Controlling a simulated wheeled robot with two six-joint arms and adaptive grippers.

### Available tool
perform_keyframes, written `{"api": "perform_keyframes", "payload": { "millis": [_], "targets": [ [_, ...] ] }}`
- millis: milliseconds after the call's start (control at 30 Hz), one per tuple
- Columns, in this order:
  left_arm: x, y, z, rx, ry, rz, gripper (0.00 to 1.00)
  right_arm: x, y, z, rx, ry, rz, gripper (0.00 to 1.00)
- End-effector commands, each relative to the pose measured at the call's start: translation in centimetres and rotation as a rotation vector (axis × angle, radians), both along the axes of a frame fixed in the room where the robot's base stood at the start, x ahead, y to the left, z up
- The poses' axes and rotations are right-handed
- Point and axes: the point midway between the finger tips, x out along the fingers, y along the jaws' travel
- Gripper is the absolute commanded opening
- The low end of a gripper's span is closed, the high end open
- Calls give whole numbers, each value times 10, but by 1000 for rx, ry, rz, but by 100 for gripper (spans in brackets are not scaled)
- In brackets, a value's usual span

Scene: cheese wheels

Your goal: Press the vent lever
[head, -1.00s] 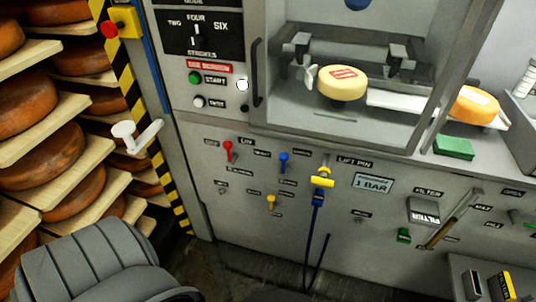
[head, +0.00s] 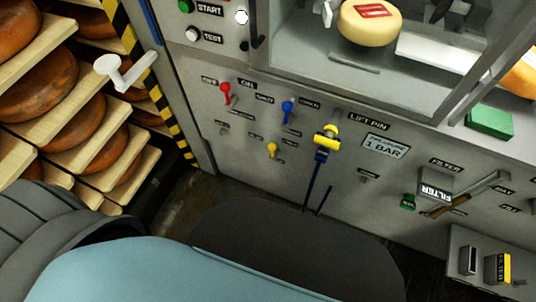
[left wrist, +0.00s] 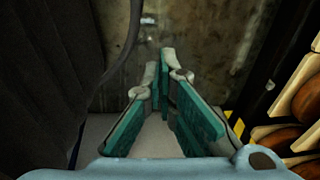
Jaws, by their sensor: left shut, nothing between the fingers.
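The machine's front panel in the head view carries a red lever (head: 225,93), a blue lever (head: 288,112), a small yellow lever (head: 272,150) and a larger yellow handle (head: 327,137) by the LIFT PIN label. The small labels are too blurred to tell which one is the vent lever. My left gripper (left wrist: 165,58) shows in the left wrist view, with teal-padded fingers meeting at their tips and nothing between them. It points toward a dull floor or wall, away from the levers. It is not visible in the head view. My right gripper is out of view.
Cheese shelves (head: 90,160) stand at the left behind a striped post (head: 170,105), with a white handle (head: 122,72) sticking out. A cheese wheel (head: 370,25) sits inside the machine. A filter unit (head: 432,190) is at the right. Parts of my arm cover the lower left.

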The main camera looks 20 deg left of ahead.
Motion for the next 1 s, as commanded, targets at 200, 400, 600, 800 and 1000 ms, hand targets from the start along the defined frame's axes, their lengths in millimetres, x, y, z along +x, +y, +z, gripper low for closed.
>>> {"api": "perform_keyframes", "payload": {
  "millis": [200, 400, 600, 800, 1000],
  "targets": [
    [14, 5, -5, 12, -39, -33, 0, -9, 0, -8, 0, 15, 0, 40],
    [162, 18, -19, 146, -444, -402, 0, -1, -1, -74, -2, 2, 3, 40],
    [334, -35, 60, 524, -1121, -1107, 0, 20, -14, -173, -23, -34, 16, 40],
    [354, -98, 130, 840, -1474, -1561, 0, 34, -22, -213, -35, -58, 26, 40],
    [353, -105, 144, 870, -1504, -1605, 0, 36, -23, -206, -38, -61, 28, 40]
  ]
}}
